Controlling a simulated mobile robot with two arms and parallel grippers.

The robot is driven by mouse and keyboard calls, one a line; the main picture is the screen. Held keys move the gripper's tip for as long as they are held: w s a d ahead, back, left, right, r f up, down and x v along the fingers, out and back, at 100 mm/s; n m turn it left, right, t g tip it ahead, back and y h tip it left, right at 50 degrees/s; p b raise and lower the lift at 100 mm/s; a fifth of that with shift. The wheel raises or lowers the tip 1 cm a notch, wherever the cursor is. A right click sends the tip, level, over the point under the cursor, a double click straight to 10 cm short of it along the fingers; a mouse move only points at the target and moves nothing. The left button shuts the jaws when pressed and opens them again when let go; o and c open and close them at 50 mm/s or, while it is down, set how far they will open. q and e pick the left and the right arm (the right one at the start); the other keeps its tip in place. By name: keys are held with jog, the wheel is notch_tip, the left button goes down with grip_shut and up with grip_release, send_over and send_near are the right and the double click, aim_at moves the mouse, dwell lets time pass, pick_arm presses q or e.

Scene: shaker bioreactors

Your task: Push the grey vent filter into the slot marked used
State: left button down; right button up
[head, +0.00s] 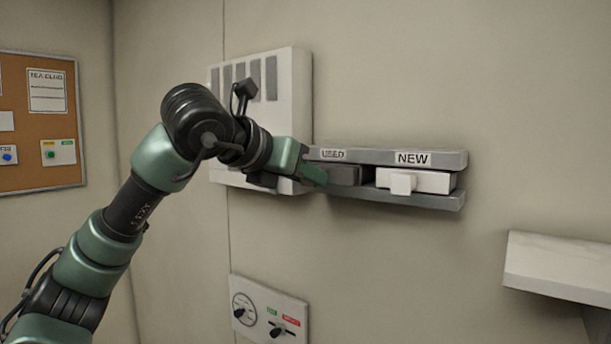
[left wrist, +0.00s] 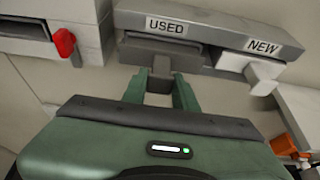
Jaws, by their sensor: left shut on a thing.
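A grey two-slot holder (head: 435,157) is fixed to the wall, with labels USED on the left and NEW on the right. The grey vent filter (head: 346,175) is at the USED slot, at least partly inside; its depth is hard to tell. My left gripper (head: 318,174) is shut on the filter's grip. In the left wrist view its fingers (left wrist: 160,92) straddle the filter's grip, below the filter's body (left wrist: 150,57). A white filter (head: 430,182) with a protruding grip sits in the NEW slot. My right gripper is not in view.
A white wall unit (head: 298,100) with grey slits is left of the holder, partly behind my arm. A red latch (left wrist: 65,42) shows in the left wrist view. A knob panel (head: 270,312) is below, a white shelf (head: 560,262) at right, a corkboard (head: 40,130) at left.

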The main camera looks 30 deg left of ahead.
pick_arm(q)
jog(key=shift+w+d+p, duration=0.1)
jog(key=shift+w+p, duration=0.2)
jog(key=shift+w, duration=1)
dwell(0.9)
jog(key=c, duration=1)
grip_release()
jog(key=shift+s, duration=0.1)
jog(key=shift+s+r+b, duration=0.1)
jog(key=shift+s+b, duration=0.15)
jog(key=shift+b, duration=0.05)
jog(key=b+v, duration=0.2)
jog(key=v, duration=0.5)
jog(key=shift+r+b, duration=0.1)
jog(key=shift+b, duration=0.2)
